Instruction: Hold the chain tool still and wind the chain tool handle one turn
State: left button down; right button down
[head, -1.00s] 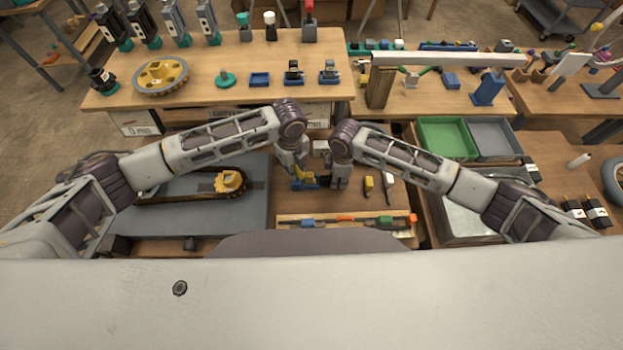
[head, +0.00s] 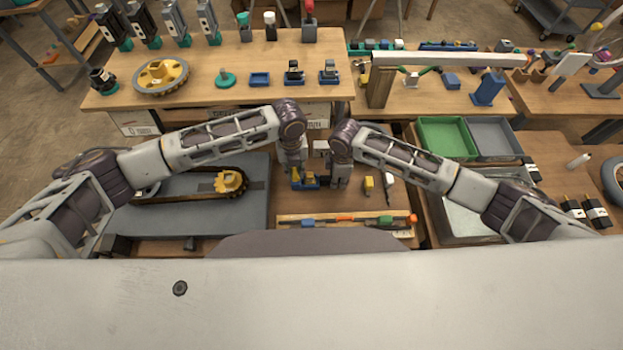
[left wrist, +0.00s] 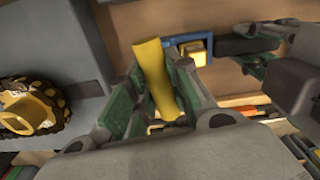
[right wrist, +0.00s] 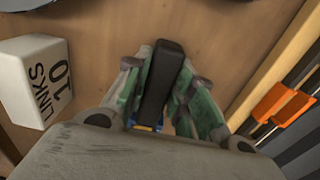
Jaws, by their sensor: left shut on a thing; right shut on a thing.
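The chain tool (head: 311,183) is a small blue and yellow device on the wooden bench between my two grippers. In the left wrist view, my left gripper (left wrist: 162,100) is shut on its yellow bar (left wrist: 154,75), with the blue frame (left wrist: 180,42) and a yellow block just beyond. A dark shaft (left wrist: 232,45) runs from the blue frame towards my right gripper. In the right wrist view, my right gripper (right wrist: 158,105) is shut on the black handle (right wrist: 161,75), which lies between its green pads. A bit of blue shows below it; the rest is hidden.
A white block marked "10 LINKS" (right wrist: 35,80) stands close to my right gripper. A grey plate (head: 230,210) with a chain loop and yellow sprocket (head: 230,182) lies left. A tray of tools (head: 345,221) lies in front; yellow (head: 368,185) and white tools lie right.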

pick_arm(q)
jog(key=c, duration=1.2)
grip_release()
jog(key=shift+c, duration=0.2)
jog(key=shift+r, duration=0.1)
jog(key=shift+r, duration=2.4)
pick_arm(e)
jog(key=c, duration=1.1)
grip_release()
jog(key=shift+r, duration=6)
